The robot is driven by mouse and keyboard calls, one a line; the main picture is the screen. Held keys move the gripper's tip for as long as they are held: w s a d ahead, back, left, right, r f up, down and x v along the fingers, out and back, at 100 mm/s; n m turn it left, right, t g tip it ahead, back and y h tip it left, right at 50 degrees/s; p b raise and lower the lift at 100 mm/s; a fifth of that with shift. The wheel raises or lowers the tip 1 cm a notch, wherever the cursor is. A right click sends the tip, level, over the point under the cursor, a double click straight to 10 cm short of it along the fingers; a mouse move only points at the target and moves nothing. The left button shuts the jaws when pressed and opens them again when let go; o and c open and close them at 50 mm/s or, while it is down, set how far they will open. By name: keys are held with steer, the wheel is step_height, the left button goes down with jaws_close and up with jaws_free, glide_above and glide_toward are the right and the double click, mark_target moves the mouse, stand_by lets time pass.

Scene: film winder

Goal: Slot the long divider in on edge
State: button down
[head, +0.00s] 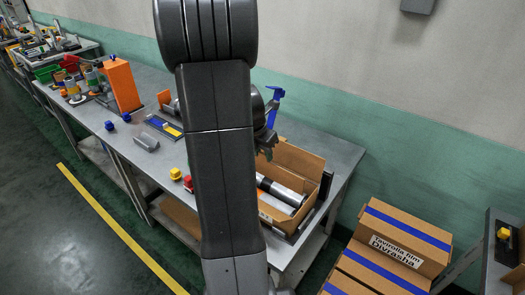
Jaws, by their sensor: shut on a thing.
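An open cardboard box (308,163) stands at the right end of the bench, with grey and dark rolls (280,190) lying in it. My gripper (267,150) is over the box's far left part, partly hidden behind my own arm. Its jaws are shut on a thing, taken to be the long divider. I cannot make out the divider's outline against the cardboard, nor tell whether it is on edge or touching the box. My arm also hides the box's left side.
The grey bench (345,157) has free room right of the box. A blue upright piece (273,103) stands by my gripper. Yellow (175,174) and red (188,184) pieces lie left of my arm. Closed cartons (400,238) are at lower right. An orange block (122,85) stands farther left.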

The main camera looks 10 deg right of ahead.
mark_target(262, 161)
steer(key=shift+f+b, duration=3.6)
steer(key=shift+f, duration=1.85)
steer(key=shift+c, duration=1.9)
jaws_free()
steer(key=shift+r, duration=0.15)
step_height(262, 161, up, 7)
steer(key=p, duration=0.7)
step_height(262, 161, down, 7)
steer(key=b, duration=0.7)
